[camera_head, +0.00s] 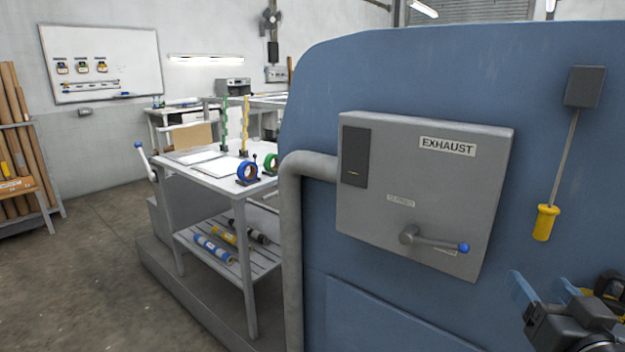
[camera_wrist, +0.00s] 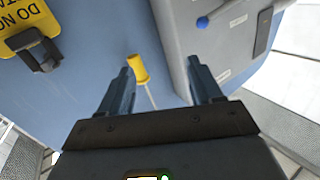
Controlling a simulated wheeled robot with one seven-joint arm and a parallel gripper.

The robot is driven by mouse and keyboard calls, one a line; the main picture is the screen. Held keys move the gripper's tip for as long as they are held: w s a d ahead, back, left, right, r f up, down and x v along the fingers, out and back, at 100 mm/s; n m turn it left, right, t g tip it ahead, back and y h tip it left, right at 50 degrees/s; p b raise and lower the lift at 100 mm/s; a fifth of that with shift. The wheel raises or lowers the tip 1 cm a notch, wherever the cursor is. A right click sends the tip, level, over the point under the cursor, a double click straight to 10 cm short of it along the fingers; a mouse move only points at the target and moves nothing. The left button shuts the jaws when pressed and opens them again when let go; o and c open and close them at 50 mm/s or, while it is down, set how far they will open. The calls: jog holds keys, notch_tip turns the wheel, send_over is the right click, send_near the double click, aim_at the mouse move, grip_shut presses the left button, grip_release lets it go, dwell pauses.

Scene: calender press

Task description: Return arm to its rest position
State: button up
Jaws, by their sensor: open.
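My gripper (camera_head: 540,288) is at the lower right of the head view, with its blue fingers apart and nothing between them. In the wrist view the two fingers of my gripper (camera_wrist: 160,86) stand spread, in front of the blue machine panel. The grey exhaust box (camera_head: 425,190) is on the blue machine (camera_head: 400,75), up and left of my gripper. Its lever (camera_head: 435,241) has a blue knob and points right. A yellow pull handle (camera_head: 545,222) hangs from a rod above my gripper. In the wrist view the yellow handle (camera_wrist: 138,70) appears between the fingers, beyond them.
A grey pipe (camera_head: 291,240) runs down beside the exhaust box. A work table (camera_head: 205,178) with tape rolls and a lower shelf stands to the left. A yellow sign (camera_wrist: 28,35) is at the wrist view's upper left. The floor (camera_head: 90,260) at left is clear.

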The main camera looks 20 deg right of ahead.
jog(key=s+a+f+y, duration=0.1)
jog(key=s+a+f, duration=0.4)
jog(key=a, duration=0.2)
jog(key=s+a+f+y, duration=0.2)
jog(key=s+a+f, duration=0.25)
jog(key=a, duration=0.25)
jog(key=s+a+n+y, duration=0.2)
jog(key=s+a+n, duration=0.1)
jog(key=s, duration=0.6)
jog(key=s+a+f+n+g+y, duration=0.1)
jog(key=s+a+n+y, duration=0.1)
jog(key=s, duration=0.8)
jog(key=shift+a+n, duration=0.4)
jog(key=shift+n, duration=0.1)
